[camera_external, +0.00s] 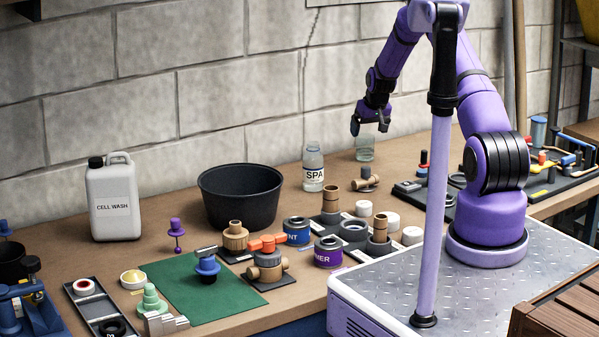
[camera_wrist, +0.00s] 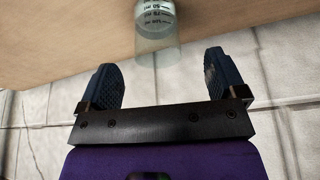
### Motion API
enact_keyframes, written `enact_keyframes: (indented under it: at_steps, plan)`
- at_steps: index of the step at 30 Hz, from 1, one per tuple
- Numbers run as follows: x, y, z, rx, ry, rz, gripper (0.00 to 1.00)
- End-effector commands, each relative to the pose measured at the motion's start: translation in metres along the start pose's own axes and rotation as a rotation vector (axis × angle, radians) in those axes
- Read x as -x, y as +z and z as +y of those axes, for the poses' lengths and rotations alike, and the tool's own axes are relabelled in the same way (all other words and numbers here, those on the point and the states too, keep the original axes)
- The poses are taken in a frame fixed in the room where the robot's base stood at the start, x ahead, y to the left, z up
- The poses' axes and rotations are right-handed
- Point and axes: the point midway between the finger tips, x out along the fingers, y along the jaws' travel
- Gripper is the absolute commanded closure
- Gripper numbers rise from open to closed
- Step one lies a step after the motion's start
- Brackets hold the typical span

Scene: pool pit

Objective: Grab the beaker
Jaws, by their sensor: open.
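The beaker (camera_external: 364,149) is a small clear glass vessel near the back of the bench, close to the block wall. My gripper (camera_external: 369,127) is just above and beside it in the external view, fingers pointing down. In the wrist view, the beaker (camera_wrist: 156,40) shows graduation marks and lies beyond the fingertips, roughly between them sideways. My gripper (camera_wrist: 160,75) is open there, with two dark ridged fingers spread apart and nothing between them. The beaker's far end is cut off by the top of the wrist view.
A clear bottle labelled SPA (camera_external: 313,168) stands left of the beaker. A brown pipe fitting (camera_external: 365,180) lies in front of it. A black tub (camera_external: 240,197) and white jug (camera_external: 113,198) stand further left. The block wall (camera_external: 215,95) is close behind.

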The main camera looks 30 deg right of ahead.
Motion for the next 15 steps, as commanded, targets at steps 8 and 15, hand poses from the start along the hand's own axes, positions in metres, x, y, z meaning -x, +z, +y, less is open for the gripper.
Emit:
enact_keyframes:
  at_steps: [8,15]
  plan:
    - [-0.022,-0.001,0.0,0.0,0.0,0.001,0.1]
    - [-0.051,-0.005,0.004,0.0,0.0,0.0,0.1]
